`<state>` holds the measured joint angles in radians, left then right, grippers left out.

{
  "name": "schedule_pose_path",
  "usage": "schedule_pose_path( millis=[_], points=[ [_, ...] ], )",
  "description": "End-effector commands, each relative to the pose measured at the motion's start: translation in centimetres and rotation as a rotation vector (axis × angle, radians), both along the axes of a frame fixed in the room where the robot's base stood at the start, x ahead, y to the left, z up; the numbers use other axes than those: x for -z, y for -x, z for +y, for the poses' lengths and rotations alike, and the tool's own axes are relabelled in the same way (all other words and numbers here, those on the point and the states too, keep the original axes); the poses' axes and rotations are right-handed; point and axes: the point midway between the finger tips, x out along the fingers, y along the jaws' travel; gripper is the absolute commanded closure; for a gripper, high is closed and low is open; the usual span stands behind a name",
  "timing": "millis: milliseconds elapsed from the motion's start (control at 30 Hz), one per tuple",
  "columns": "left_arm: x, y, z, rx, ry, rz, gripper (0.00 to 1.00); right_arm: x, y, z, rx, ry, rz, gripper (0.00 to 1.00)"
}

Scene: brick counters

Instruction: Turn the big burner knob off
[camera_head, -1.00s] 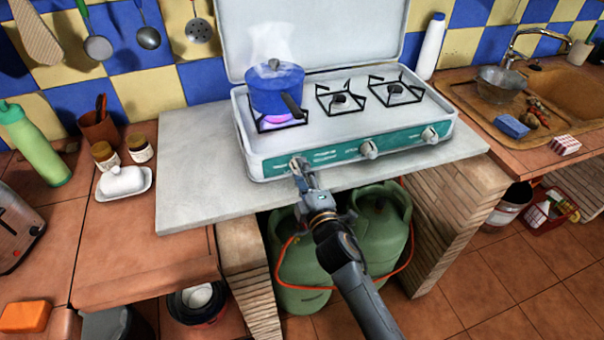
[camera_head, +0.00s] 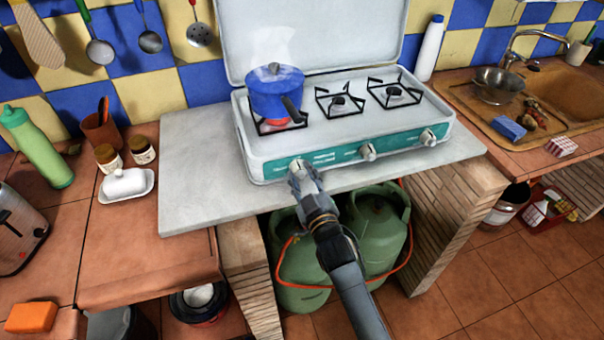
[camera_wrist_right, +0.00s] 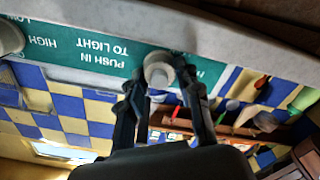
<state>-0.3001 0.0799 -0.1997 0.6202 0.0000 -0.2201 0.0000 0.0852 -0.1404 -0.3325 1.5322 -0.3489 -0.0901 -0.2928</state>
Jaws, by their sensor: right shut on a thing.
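The stove (camera_head: 400,118) has a teal front panel with a row of knobs. The leftmost knob (camera_head: 298,166), below the blue pot (camera_head: 275,95), is at my right gripper (camera_head: 304,178). In the right wrist view this pale knob (camera_wrist_right: 158,68) sits between the two dark fingers of my right gripper (camera_wrist_right: 163,88), which is shut on it. A red glow shows under the pot, with no purple flame visible. The middle knob (camera_head: 368,151) and right knob (camera_head: 428,137) are free. My left gripper is not in view.
Two green gas bottles (camera_head: 375,225) with an orange hose stand under the grey slab (camera_head: 200,185). A white butter dish (camera_head: 126,184) and a green bottle (camera_head: 40,150) stand on the left counter. The slab left of the stove is bare.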

Motion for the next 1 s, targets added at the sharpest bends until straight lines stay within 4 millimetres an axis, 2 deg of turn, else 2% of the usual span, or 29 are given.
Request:
schedule_pose_path(
  millis=[300,767,800,900,1000],
  points=[
    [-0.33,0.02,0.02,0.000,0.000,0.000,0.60,0.15,0.03,-0.03,0.001,-0.087,0.031,0.98],
    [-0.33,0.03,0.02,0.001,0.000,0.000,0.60,0.19,0.04,-0.02,0.000,-0.098,0.037,0.98],
    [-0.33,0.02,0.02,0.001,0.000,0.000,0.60,0.19,0.04,-0.02,0.000,-0.099,0.036,0.60],
    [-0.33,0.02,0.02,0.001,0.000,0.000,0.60,0.16,0.03,-0.01,0.000,-0.098,0.036,0.43],
    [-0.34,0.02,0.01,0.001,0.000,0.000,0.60,0.11,0.02,-0.01,0.000,-0.097,0.034,0.43]
  ],
)
